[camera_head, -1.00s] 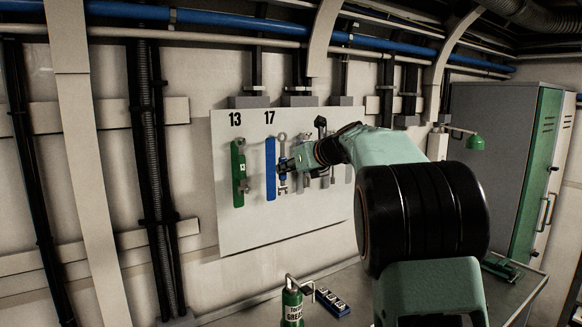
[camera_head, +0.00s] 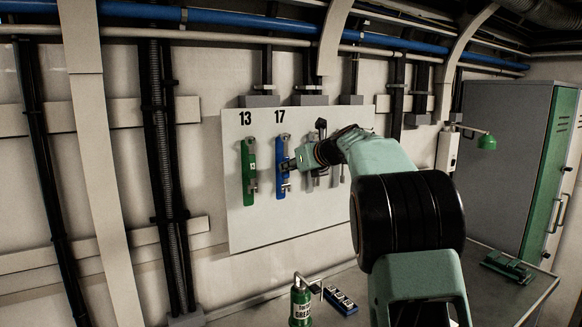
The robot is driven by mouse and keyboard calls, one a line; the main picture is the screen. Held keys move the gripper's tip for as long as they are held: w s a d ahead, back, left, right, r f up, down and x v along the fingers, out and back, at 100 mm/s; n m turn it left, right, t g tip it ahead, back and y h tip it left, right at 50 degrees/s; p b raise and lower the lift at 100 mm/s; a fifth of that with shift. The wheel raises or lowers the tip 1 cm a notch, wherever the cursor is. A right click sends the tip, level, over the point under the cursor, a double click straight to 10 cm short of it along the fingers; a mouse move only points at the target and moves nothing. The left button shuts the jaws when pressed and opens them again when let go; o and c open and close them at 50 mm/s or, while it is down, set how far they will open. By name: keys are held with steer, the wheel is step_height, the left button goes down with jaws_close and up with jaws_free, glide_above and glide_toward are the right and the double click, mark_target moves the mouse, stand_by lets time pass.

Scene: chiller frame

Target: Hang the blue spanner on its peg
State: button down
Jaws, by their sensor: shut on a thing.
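The blue spanner (camera_head: 283,185) is upright against the white tool board, in front of the blue strip under the number 17. Its ends look metallic. My gripper (camera_head: 289,165) is shut on it near mid-length, reaching in from the right. The peg is hidden, and I cannot tell whether the spanner bears on it.
A green spanner (camera_head: 249,170) is on the white board (camera_head: 265,228) under 13, just left. Grey tools hang close right, partly behind my arm. Below are a green grease can (camera_head: 301,303) and a blue block (camera_head: 341,302). A grey-green cabinet (camera_head: 515,165) stands right.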

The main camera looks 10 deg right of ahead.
stand_by(0.4)
steer(key=c, duration=1.7)
jaws_free()
steer(key=shift+c, duration=0.2)
